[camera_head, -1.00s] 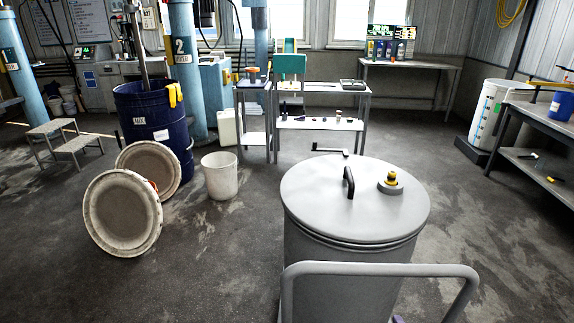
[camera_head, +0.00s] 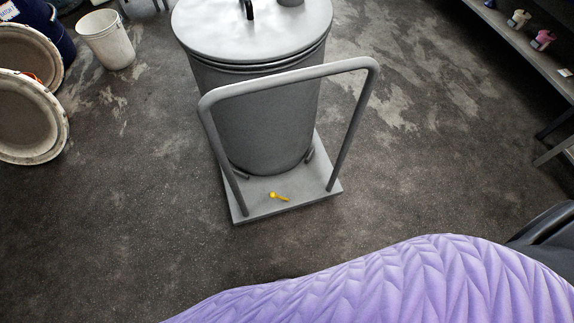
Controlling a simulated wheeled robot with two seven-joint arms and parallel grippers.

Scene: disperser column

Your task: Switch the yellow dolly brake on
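The yellow dolly brake (camera_head: 279,197) is a small yellow lever lying on the near part of the grey dolly deck (camera_head: 256,211). It lies between the two legs of the dolly's grey tubular handle (camera_head: 290,77). I cannot tell from its look whether it is on or off. A grey lidded drum (camera_head: 262,115) stands on the dolly behind the handle. Neither of my grippers shows in this view. A purple quilted surface fills the bottom right, apart from the dolly in the picture.
Two round lids (camera_head: 30,120) lean at the left, beside a white bucket (camera_head: 106,40) and a blue barrel (camera_head: 60,30). A shelf table (camera_head: 530,55) stands at the upper right. The floor in front of and beside the dolly is clear.

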